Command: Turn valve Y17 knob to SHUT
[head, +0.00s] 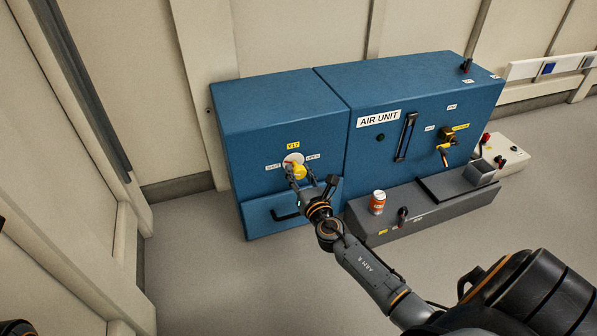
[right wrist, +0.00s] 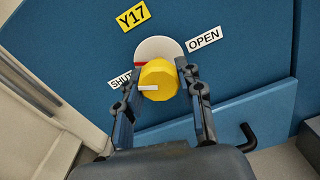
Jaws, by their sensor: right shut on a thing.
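The yellow Y17 knob (head: 299,172) sits on a white round plate on the front of the left blue cabinet. In the right wrist view the knob (right wrist: 160,76) has a white bar on its face, lying toward the left side, where the SHUT label (right wrist: 120,80) is. A finger partly covers that label. The OPEN label (right wrist: 204,39) is at upper right, and the Y17 tag (right wrist: 133,16) is above. My right gripper (head: 310,183) is shut on the knob, one finger on each side (right wrist: 158,82). My left gripper is not in view.
The AIR UNIT cabinet (head: 400,90) stands to the right, with a yellow-handled valve (head: 444,150). A black drawer handle (right wrist: 249,134) is below the knob. Floor at left is clear.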

